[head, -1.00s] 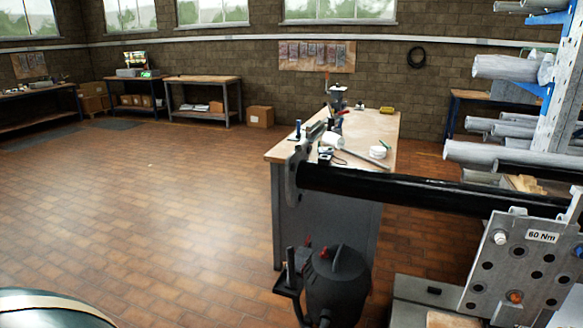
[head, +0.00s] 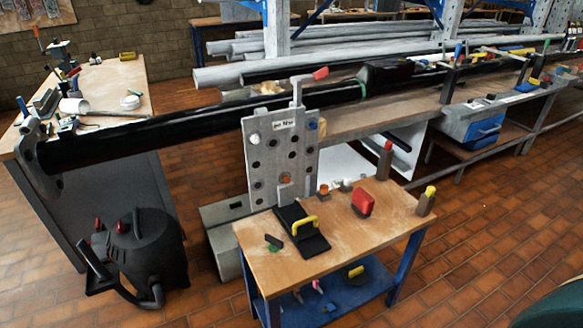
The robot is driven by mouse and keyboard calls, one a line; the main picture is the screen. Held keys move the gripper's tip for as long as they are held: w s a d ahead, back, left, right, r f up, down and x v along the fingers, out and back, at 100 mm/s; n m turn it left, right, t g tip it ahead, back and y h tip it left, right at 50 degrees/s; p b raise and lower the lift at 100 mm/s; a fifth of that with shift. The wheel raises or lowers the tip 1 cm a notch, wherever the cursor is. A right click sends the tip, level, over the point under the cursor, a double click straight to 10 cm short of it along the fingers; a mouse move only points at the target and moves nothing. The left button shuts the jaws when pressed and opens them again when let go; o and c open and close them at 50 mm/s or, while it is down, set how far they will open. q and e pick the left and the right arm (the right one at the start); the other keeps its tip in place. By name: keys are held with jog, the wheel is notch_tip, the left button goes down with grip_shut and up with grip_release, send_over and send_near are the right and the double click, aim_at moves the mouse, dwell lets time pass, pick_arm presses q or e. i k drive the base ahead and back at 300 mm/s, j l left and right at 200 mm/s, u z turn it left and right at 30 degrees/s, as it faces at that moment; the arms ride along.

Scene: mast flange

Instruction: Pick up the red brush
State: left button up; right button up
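A small wooden-topped table (head: 335,258) with blue legs stands in the lower middle of the head view. A red block-shaped thing (head: 362,203) sits upright on its top, right of the middle; it may be the red brush, but it is too small to tell bristles. A second upright tool with a red top (head: 385,160) stands at the table's back right edge. Neither of my grippers is in view.
A black pad with a yellow handle (head: 305,222) lies left of the red block. A black vacuum (head: 140,250) stands left.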

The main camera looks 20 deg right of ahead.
aim_at(363, 202)
jog(key=l+u, duration=0.25)
jog(key=l, duration=0.6)
jog(key=k+l+u, duration=0.1)
jog(key=l+u, duration=0.15)
jog(key=l, duration=0.65)
